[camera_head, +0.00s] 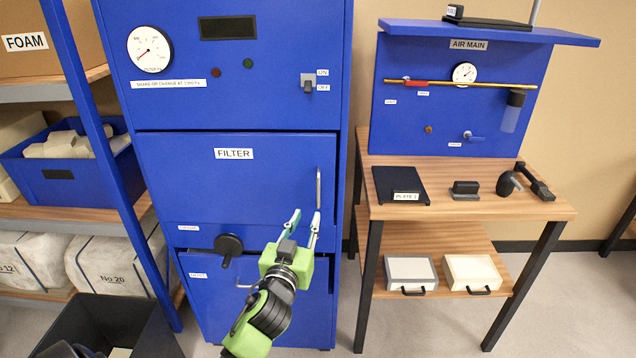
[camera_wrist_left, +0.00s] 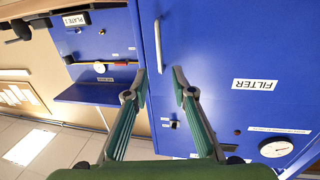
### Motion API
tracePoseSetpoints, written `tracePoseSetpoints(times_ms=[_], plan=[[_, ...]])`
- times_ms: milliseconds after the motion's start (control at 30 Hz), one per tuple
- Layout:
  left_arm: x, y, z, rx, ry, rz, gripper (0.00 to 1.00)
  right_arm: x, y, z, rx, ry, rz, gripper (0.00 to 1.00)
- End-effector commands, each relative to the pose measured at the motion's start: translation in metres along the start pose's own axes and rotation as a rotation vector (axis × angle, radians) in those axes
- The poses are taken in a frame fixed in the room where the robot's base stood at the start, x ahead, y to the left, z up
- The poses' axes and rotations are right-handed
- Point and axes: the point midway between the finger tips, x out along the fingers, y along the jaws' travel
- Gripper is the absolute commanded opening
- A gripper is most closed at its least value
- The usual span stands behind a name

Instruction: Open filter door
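The blue filter door (camera_head: 240,185) is on the front of the tall blue cabinet and carries a white FILTER label (camera_head: 233,154). It looks closed. Its vertical metal handle (camera_head: 318,187) is near the door's right edge. My left gripper (camera_head: 306,218) is open and empty, just below the handle in the head view. The left wrist view looks upside down; there the handle (camera_wrist_left: 157,45) shows beyond the gap between the two open fingertips (camera_wrist_left: 160,80). I cannot tell whether a fingertip touches it. My right gripper is not in view.
A black knob (camera_head: 228,245) sticks out below the door, above a lower panel (camera_head: 205,305). To the right stands a wooden bench (camera_head: 455,205) with tools. A shelf (camera_head: 60,210) and a dark bin (camera_head: 125,315) stand left.

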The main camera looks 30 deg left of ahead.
Motion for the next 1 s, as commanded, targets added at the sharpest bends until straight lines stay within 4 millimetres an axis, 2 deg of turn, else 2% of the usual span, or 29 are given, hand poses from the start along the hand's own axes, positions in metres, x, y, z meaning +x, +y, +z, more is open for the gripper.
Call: tracePoseSetpoints(times_ms=[400,600,800,1000], plan=[[0.078,0.000,-0.002,0.002,0.002,0.001,0.24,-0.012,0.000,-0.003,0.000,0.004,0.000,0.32],[0.110,0.001,-0.001,0.001,0.001,0.002,0.24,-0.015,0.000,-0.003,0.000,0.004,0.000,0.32],[0.127,0.001,-0.001,0.001,0.002,0.003,0.24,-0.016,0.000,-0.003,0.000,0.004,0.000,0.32],[0.131,0.002,0.000,0.000,0.001,0.003,0.24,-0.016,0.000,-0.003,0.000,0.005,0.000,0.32]])
